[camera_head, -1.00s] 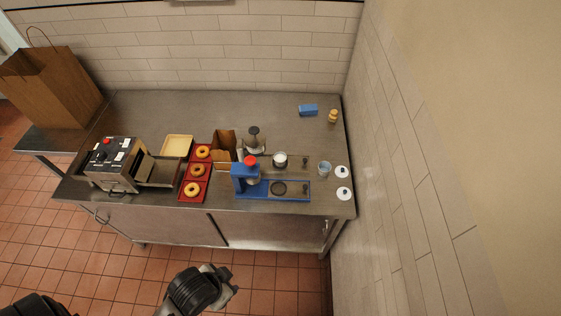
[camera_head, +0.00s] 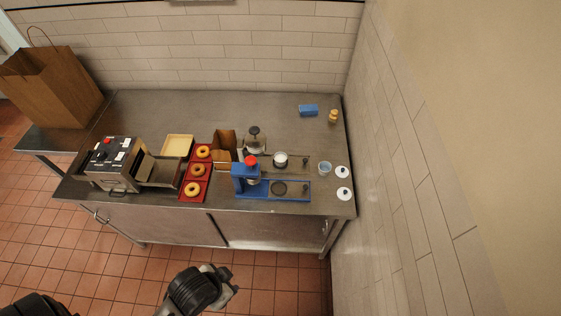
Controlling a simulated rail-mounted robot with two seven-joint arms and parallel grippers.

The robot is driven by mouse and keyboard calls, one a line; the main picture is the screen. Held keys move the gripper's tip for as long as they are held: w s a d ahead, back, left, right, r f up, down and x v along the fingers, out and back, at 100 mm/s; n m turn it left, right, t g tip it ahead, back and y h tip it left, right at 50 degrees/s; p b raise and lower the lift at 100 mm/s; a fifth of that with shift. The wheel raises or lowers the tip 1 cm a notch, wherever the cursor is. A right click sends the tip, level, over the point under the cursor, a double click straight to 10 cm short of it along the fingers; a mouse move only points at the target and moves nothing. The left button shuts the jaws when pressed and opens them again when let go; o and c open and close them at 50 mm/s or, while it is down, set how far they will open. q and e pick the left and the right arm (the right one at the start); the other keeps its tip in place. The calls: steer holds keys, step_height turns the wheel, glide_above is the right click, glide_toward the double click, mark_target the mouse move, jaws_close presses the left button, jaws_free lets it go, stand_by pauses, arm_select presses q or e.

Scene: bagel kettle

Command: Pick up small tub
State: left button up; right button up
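A small pale blue-grey tub (camera_head: 325,168), which looks open on top, stands upright near the right end of the steel table. Two white round lids with dark knobs, an upper one (camera_head: 342,172) and a lower one (camera_head: 344,194), lie just right of it. My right gripper (camera_head: 228,281) is low in the picture, in front of the table and well away from the tub. It is too small and dark to tell whether its fingers are open. Only a dark piece of my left arm shows at the bottom left corner; its gripper is out of frame.
Left of the tub are a blue press-like device (camera_head: 272,190) and a small white-rimmed pot (camera_head: 280,160). A red tray (camera_head: 181,194) holds bagels beside a toaster-like machine (camera_head: 112,160). The tiled wall is close on the right.

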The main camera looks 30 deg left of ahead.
arm_select(q)
steer(key=o, duration=0.8)
